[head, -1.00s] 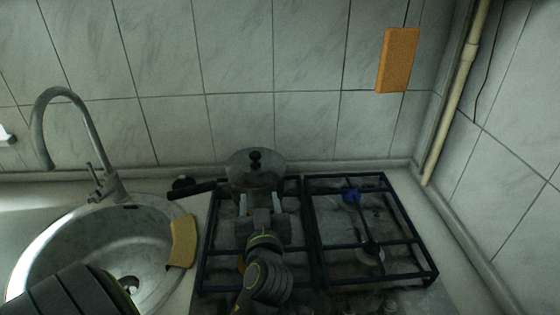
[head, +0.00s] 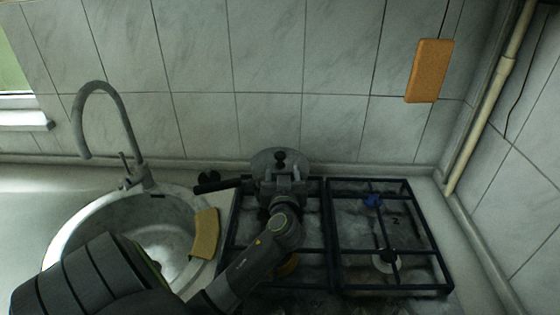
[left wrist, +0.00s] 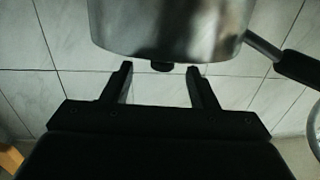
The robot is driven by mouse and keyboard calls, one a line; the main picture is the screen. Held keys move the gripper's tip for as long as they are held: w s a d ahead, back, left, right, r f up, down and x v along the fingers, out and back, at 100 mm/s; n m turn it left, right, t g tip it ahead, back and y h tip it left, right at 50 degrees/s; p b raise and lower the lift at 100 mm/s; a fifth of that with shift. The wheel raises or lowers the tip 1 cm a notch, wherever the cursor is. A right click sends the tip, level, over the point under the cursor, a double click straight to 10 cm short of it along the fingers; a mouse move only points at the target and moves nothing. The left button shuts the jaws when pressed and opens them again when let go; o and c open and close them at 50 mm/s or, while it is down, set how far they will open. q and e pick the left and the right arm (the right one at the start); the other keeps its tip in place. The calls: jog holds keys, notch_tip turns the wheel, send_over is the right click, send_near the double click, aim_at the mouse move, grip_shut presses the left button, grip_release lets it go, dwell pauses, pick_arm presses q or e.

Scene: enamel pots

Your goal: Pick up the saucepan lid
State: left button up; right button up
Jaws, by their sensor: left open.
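The saucepan lid (head: 262,162) lies on the saucepan on the left part of the hob, with a dark knob (head: 280,155) on top. The saucepan's black handle (head: 217,184) points left toward the sink. My left gripper (head: 283,175) is open in front of the lid and hides much of the saucepan. In the left wrist view, which appears upside down, the steel saucepan (left wrist: 170,25) fills the top. The knob shows there between the open fingertips of my left gripper (left wrist: 159,69), with gaps on both sides. My right gripper is out of view.
A sink (head: 75,225) with a tall faucet (head: 125,120) lies to the left, a yellow cloth (head: 205,234) on its edge. The hob's right grate (head: 390,247) holds no pot. An orange board (head: 429,70) hangs on the tiled wall behind.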

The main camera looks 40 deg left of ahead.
aim_at(280, 161)
pick_arm(q)
jog(key=shift+w+a, duration=0.4)
jog(key=shift+w+a+r+p, duration=0.15)
jog(key=shift+p, duration=0.2)
jog(key=p+x, duration=0.2)
jog(key=x, duration=0.2)
jog(key=shift+a+r, duration=0.1)
jog(key=shift+a, duration=0.05)
jog(key=shift+w+a, duration=0.1)
jog(key=shift+a, duration=0.15)
grip_shut()
